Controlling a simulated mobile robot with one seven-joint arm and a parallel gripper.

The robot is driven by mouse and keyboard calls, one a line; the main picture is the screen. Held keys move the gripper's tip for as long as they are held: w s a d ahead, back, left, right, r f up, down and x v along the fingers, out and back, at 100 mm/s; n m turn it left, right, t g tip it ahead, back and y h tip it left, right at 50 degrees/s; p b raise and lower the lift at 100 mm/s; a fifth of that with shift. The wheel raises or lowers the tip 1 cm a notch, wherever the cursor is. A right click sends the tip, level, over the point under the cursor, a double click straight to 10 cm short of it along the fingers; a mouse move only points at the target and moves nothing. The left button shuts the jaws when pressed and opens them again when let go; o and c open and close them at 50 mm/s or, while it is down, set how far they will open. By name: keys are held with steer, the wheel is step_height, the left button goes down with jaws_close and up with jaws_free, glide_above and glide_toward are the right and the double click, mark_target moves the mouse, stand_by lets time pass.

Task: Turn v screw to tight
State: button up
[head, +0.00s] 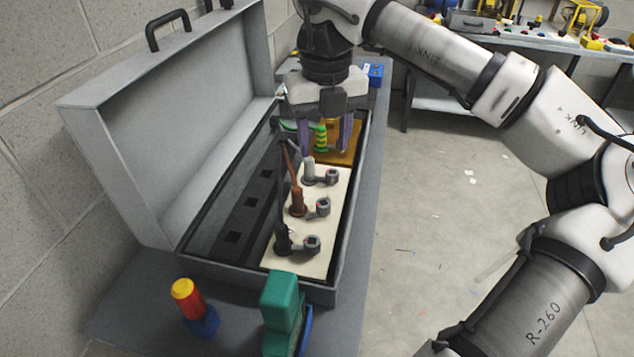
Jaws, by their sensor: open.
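An open grey metal case (318,291) holds a cream panel (315,256). On the panel stand a light grey post (309,170), a brown post (297,200) and a black post (283,240), each beside a grey round fitting. I cannot tell which part is the v screw. Behind them, a green and yellow striped upright piece (321,138) stands by an orange-yellow block (347,156). My gripper (325,148) points down over the far end of the case. Its two purple fingers are apart, with the striped piece showing between them; contact is not clear.
The raised lid (190,110) stands at the left near a block wall. A red and yellow cylinder on a blue base (187,300) and a green block (283,305) stand in front. A cluttered bench (540,42) is at the back right. The floor at right is mostly clear.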

mark_target(324, 206)
step_height(324, 206, down, 14)
steer(key=shift+s+r+p, duration=0.15)
steer(key=shift+p, duration=1)
steer(key=c, duration=1)
steer(key=shift+b, duration=0.55)
steer(key=m+b, duration=0.2)
steer(key=shift+f+b, duration=0.25)
steer(key=shift+b, duration=0.15)
steer(key=m+b, duration=0.4)
steer(key=b, duration=0.1)
steer(key=shift+r+m, duration=0.25)
steer(key=shift+m, duration=0.15)
steer(key=shift+r, duration=0.1)
